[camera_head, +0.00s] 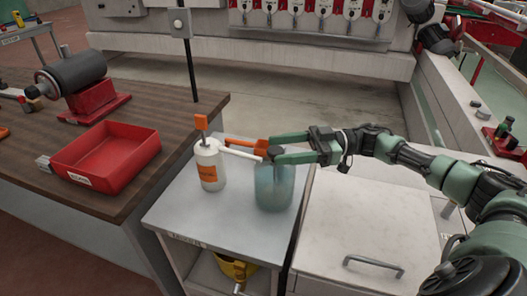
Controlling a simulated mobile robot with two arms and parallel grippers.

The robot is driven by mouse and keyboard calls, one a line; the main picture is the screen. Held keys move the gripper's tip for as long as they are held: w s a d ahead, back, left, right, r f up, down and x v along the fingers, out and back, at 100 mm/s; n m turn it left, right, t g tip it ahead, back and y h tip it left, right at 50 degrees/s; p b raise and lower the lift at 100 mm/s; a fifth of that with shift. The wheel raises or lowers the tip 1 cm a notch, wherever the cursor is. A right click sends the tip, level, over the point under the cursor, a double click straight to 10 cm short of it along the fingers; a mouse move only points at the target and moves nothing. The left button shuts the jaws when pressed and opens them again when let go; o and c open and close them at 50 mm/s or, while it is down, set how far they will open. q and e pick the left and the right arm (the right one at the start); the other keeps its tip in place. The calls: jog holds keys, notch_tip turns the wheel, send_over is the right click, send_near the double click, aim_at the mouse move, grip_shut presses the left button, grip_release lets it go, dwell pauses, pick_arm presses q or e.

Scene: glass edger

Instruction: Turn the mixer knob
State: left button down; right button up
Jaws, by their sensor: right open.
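The task's mixer appears to be a translucent blue-green jar (274,186) standing on a light grey cabinet top, with a small dark knob (275,151) on top. My right gripper (276,148) reaches in from the right, level with the jar's top. Its two green fingers are open, one on the far side of the knob and one on the near side. I cannot tell whether either finger touches the knob. The fingers partly hide the jar's lid. My left gripper is not in view.
A white bottle (209,168) with an orange top stands left of the jar. An orange piece (262,147) lies close to the fingertips. A red tray (107,155) and a dark roller (75,70) are on the wooden table at left. The cabinet top's front is clear.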

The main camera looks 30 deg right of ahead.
jog(key=x, duration=0.5)
jog(key=shift+p, duration=0.4)
jog(key=shift+c, duration=0.3)
